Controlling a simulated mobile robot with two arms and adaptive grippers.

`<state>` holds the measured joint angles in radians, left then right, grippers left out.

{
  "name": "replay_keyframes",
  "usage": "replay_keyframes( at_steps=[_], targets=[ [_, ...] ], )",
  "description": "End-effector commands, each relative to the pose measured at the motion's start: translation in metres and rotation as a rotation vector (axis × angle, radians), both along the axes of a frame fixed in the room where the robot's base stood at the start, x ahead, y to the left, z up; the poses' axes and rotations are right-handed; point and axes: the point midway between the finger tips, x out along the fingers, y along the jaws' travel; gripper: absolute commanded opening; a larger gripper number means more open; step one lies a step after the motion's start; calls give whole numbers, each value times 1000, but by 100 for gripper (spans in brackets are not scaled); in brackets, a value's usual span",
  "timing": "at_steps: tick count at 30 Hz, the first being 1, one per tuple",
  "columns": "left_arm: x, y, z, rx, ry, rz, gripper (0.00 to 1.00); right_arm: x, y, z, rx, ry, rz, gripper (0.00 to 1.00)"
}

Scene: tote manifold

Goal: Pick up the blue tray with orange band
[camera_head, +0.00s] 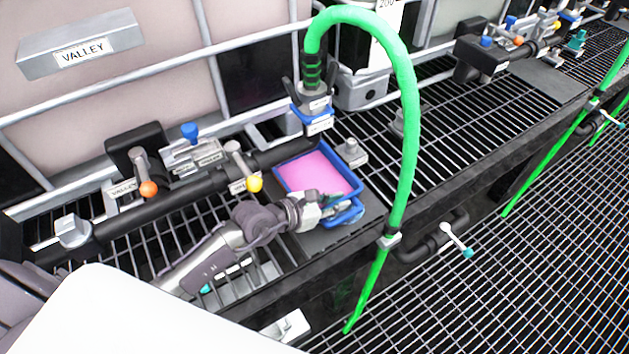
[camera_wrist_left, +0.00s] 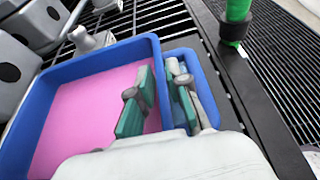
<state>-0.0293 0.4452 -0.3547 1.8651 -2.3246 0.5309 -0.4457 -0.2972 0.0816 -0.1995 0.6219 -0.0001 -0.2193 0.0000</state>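A blue tray (camera_head: 290,158) with a bright pink inside sits on a dark plate by the rack's front edge. I see no orange band on it. A smaller blue loop or compartment (camera_head: 351,214) juts from its near side. My left gripper (camera_head: 330,204) is at that side. In the left wrist view, the green finger pads of my left gripper (camera_wrist_left: 160,92) straddle the wall of the blue tray (camera_wrist_left: 95,52), one over the pink inside, one in the smaller compartment. They look apart, with a gap around the wall. My right gripper is not in view.
A green hose (camera_head: 408,110) arches up from a fitting behind the tray and drops past its right. A black pipe with valves (camera_head: 195,182) runs left of the tray. A small grey fitting (camera_head: 352,152) stands close behind. Open grating lies to the right.

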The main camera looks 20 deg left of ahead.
Motion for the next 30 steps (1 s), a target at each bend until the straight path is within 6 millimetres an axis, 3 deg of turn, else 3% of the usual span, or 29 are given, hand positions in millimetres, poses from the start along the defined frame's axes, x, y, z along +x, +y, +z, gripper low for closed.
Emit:
replay_keyframes(
  at_steps=[2,5,22,30],
  targets=[
    [0,0,0,0,0,0,15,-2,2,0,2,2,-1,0],
    [0,0,0,0,0,0,0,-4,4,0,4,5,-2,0],
    [0,0,4,-1,-3,0,0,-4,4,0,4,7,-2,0],
    [1,0,29,-2,-6,-1,0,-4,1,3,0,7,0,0]
  ],
)
